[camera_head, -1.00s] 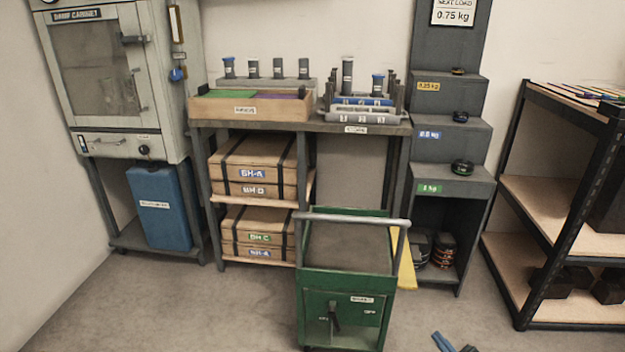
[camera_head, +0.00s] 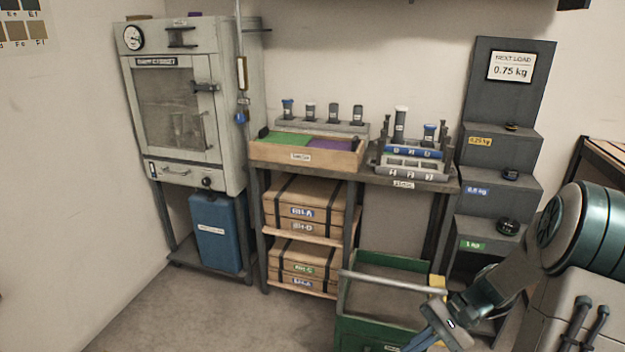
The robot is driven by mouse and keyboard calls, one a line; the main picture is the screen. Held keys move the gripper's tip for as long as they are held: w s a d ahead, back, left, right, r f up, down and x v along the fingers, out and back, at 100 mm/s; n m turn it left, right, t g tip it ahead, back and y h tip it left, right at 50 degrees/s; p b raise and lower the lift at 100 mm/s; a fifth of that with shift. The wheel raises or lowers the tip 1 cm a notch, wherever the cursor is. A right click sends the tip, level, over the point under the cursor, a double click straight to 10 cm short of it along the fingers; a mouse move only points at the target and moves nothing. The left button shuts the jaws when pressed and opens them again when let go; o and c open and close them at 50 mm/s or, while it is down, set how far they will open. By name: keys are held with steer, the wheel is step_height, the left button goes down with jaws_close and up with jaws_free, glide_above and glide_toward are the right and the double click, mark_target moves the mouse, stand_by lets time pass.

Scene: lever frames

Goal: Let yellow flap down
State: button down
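The yellow flap (camera_head: 437,284) is at the right side of the green cart (camera_head: 372,331). Only a small upper part of it shows, beside the right end of the cart's grey handle bar (camera_head: 390,283). The rest is hidden behind my arm and the cart, so I cannot tell its full angle. My gripper (camera_head: 424,341) is at the bottom edge of the picture, in front of and below the visible part of the flap. Its blue fingers point down and left. They are partly cut off, so I cannot tell whether they are open, shut or touching the cart.
A bench (camera_head: 357,176) with trays and boxed shelves stands behind the cart. A grey cabinet (camera_head: 184,110) and blue container (camera_head: 216,233) are at left. A stepped weight stand (camera_head: 489,187) rises behind my arm. Floor (camera_head: 220,312) left of the cart is clear.

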steer(key=s+a+r+n+t+h+p, duration=0.1)
steer(key=s+a+r+n+h+p, duration=0.1)
steer(key=r, duration=0.7)
steer(key=s+a+r+n+t+h+p, duration=0.2)
steer(key=s+r+n+h+p, duration=0.1)
steer(key=r+p, duration=0.4)
steer(key=s+a+r+n+t+h+p, duration=0.2)
steer(key=s+r+h+p, duration=0.2)
steer(key=r, duration=0.7)
steer(key=shift+s+r+h+p, duration=0.4)
steer(key=shift+h+p, duration=0.15)
steer(key=shift+h, duration=0.05)
steer(key=c, duration=1.9)
jaws_free()
steer(key=shift+s+r+n, duration=0.1)
steer(key=shift+r+n, duration=0.05)
steer(key=shift+n, duration=0.15)
steer(key=o, duration=0.5)
